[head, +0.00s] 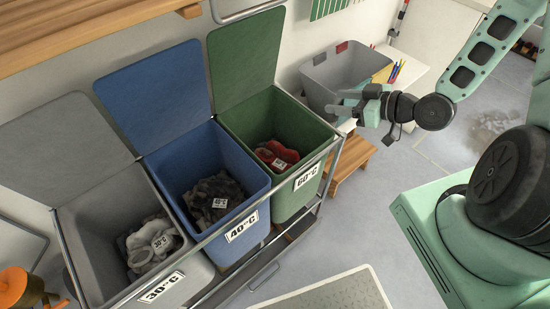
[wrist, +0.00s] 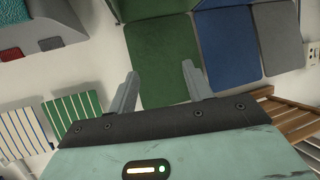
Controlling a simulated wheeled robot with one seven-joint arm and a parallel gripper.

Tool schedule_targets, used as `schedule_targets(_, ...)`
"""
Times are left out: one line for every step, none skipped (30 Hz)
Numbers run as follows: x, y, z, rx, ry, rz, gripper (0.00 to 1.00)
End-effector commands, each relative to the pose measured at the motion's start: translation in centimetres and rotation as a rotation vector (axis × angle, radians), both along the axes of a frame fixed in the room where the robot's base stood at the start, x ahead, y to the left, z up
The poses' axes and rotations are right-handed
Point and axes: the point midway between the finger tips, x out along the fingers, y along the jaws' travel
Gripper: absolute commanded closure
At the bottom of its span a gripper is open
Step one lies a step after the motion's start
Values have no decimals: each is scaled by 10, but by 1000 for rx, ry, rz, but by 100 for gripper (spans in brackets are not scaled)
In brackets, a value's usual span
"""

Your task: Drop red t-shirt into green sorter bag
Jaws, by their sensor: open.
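The green sorter bag (head: 290,200) stands at the right end of a three-part sorter, marked 60°C, with its lid up. Red cloth (head: 275,150) with a white tag lies low inside it; I cannot tell whether this is the red t-shirt. No other red garment can be made out clearly. My gripper (head: 346,101) is just right of the green bag's upper rim, pointing left, apart from any cloth. In the wrist view, its two fingers (wrist: 160,75) are spread with nothing between them, and the green lid (wrist: 163,60) shows beyond.
The blue bag (head: 215,215), marked 40°C, and the grey bag (head: 105,240), marked 30°C, hold dark and pale laundry. A grey basket (head: 330,78) stands behind my gripper. A wooden stool (head: 352,155) is below it. A wooden shelf (head: 75,35) overhangs at upper left.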

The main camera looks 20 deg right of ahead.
Motion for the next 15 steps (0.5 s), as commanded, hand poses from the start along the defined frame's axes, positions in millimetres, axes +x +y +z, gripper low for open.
schedule_targets(-4, -3, 7, 1, 2, -2, 49)
schedule_targets(-5, -4, 7, 0, 1, -1, 49)
schedule_targets(-7, -6, 8, 1, 1, -2, 49)
schedule_targets(-9, -7, 8, 1, 1, -1, 49)
schedule_targets(-10, -7, 8, 1, 1, 0, 49)
schedule_targets(-11, -9, 8, 1, 1, 0, 49)
schedule_targets(-12, -9, 8, 0, 0, -1, 49)
schedule_targets(-13, -10, 8, 0, 0, -1, 49)
schedule_targets(-13, -10, 8, 0, 0, -1, 49)
schedule_targets(-14, -10, 8, 0, 0, 0, 49)
schedule_targets(-14, -10, 8, 0, 0, 0, 49)
schedule_targets(-14, -10, 7, 0, -1, 0, 49)
schedule_targets(-14, -10, 7, 0, -1, 0, 49)
schedule_targets(-14, -10, 7, 0, -1, 0, 49)
schedule_targets(-14, -10, 7, 0, -1, 0, 49)
